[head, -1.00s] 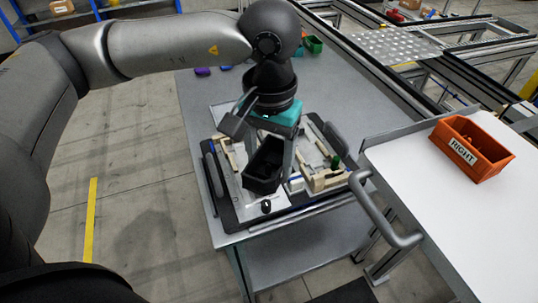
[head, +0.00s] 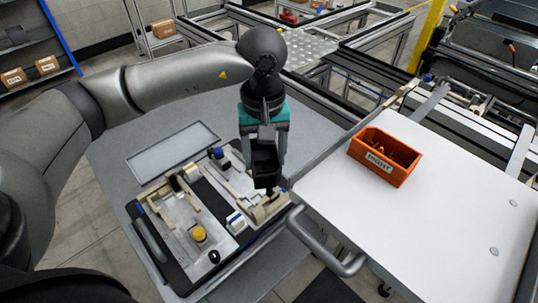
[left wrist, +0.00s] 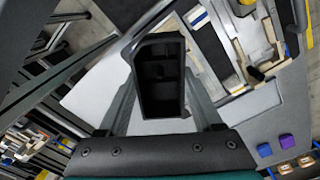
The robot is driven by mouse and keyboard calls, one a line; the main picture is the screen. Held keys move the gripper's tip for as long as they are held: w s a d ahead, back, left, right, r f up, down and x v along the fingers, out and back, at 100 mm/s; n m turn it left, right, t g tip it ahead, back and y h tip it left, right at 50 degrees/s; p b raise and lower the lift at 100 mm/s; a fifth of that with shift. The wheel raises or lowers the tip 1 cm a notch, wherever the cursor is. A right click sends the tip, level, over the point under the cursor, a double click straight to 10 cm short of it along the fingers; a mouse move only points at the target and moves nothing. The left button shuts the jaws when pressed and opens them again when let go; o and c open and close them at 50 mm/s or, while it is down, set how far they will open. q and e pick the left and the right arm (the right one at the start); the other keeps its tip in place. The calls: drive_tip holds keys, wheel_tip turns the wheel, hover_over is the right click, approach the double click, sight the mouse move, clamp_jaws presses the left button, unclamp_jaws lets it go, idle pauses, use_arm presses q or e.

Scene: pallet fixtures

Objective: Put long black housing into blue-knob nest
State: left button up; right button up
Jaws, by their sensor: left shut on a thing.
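My left gripper (head: 264,150) is shut on a long black housing (head: 264,168), an open box with inner compartments. The housing hangs above the upper right part of the fixture pallet (head: 150,238) in the head view. It fills the middle of the left wrist view (left wrist: 160,75), with its open side toward the camera. A dark blue knob (head: 219,153) stands at the pallet's far side, by a nest with light-coloured blocks. The housing and gripper hide part of the pallet's right side. My right gripper is not in view.
A yellow knob (head: 199,233) marks another nest nearer on the pallet. An empty grey tray (head: 172,150) lies behind it.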

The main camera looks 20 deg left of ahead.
use_arm(q)
drive_tip(key=a+f+n, duration=0.2)
drive_tip(key=f, duration=0.1)
drive_tip(key=w+a+f+n+b, duration=0.1)
drive_tip(key=a+f+n, duration=0.1)
drive_tip(key=a+f+n+b, duration=0.1)
drive_tip(key=a+f+n, duration=0.1)
drive_tip(key=f, duration=0.1)
drive_tip(key=shift+w+f+n, duration=0.15)
drive_tip(key=shift+f+n, duration=0.2)
drive_tip(key=shift+n, duration=0.05)
drive_tip(key=shift+f+b, duration=0.55)
drive_tip(key=shift+f, duration=0.1)
drive_tip(key=shift+f, duration=0.1)
drive_tip(key=shift+f+b, duration=0.9)
drive_tip(key=shift+b, duration=0.05)
drive_tip(key=o, duration=1.5)
drive_tip(key=shift+o, duration=0.2)
drive_tip(key=shift+r, duration=0.15)
wheel_tip(320, 180, up, 15)
drive_tip(key=p, duration=0.1)
